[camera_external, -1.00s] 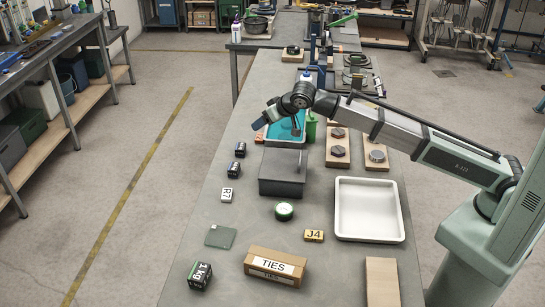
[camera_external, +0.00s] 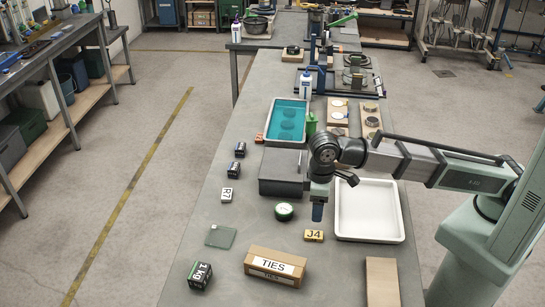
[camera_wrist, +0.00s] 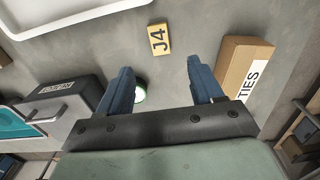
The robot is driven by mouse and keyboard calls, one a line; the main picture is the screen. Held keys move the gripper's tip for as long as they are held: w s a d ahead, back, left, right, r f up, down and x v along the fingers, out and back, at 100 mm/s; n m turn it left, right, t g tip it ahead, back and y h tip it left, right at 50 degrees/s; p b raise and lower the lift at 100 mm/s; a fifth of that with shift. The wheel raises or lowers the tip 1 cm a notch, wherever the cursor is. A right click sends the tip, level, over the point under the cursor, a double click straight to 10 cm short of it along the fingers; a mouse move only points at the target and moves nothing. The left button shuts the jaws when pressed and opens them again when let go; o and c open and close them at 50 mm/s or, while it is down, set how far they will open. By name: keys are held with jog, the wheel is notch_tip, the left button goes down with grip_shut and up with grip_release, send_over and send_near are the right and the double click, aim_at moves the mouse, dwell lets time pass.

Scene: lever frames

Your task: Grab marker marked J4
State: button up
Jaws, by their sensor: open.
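The yellow marker J4 (camera_external: 314,235) lies flat on the grey bench, just left of the white tray's front corner. It also shows in the wrist view (camera_wrist: 159,39), ahead of the fingertips and between their lines. My gripper (camera_external: 317,212) points down above the bench, a little behind the marker in the external view. In the wrist view its two blue fingers (camera_wrist: 160,78) are apart with nothing between them.
A white tray (camera_external: 370,238) is right of the marker. A grey box (camera_external: 279,188) stands behind. A wooden board (camera_external: 382,282) lies at the front right. Bare bench surrounds the marker.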

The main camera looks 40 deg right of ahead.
aim_at(314, 234)
jog(key=shift+w+f, duration=0.1)
jog(key=shift+f, duration=5.6)
jog(key=c, duration=1.1)
jog(key=shift+r, duration=0.15)
